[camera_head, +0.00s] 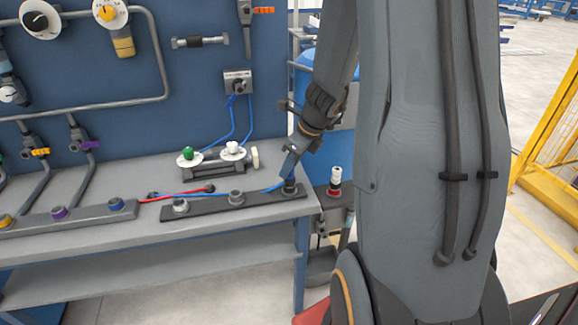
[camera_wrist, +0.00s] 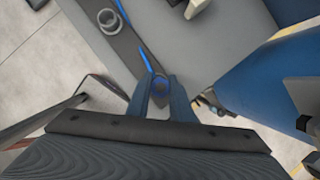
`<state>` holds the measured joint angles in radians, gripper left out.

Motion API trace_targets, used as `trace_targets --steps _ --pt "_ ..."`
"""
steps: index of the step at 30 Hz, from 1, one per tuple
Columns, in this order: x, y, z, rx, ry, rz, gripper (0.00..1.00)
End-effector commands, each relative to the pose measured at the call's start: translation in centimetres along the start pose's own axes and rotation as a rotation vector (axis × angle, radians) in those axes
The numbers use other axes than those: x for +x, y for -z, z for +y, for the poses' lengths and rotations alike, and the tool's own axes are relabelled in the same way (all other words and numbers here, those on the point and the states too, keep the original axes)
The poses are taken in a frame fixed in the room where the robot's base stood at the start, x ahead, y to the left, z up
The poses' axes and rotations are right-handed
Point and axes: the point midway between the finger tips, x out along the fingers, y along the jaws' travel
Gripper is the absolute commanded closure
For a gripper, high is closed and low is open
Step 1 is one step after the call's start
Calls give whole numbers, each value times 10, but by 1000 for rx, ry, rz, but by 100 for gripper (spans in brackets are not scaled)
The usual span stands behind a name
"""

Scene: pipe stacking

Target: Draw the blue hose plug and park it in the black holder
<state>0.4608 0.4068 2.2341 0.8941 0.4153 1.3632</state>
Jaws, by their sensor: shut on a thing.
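My gripper (camera_head: 289,174) points down at the right end of the black bar with sockets (camera_head: 262,202) on the bench. It is shut on the blue hose plug (camera_wrist: 160,86), whose blue ring shows between the two fingers in the wrist view. In the head view the fingers largely hide the plug. The blue hose (camera_head: 255,191) runs left from it along the bar, and also shows in the wrist view (camera_wrist: 145,58). I cannot tell whether the plug is seated in the bar's right socket or just above it. The middle socket (camera_head: 236,197) and left socket (camera_head: 180,205) show.
A red hose (camera_head: 185,192) lies behind the bar. A grey rail with coloured sockets (camera_head: 75,217) is at left. A unit with green and white knobs (camera_head: 212,162) stands behind. A red-and-white fitting (camera_head: 335,182) stands right of the bench edge.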

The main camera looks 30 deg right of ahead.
Motion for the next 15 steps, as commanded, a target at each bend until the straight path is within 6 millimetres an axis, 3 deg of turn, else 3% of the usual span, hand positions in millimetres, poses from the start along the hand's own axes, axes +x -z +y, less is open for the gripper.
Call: trace_targets --steps 14,15 --pt "6 2 0 -1 0 0 100" --pt "6 2 0 -1 0 0 78"
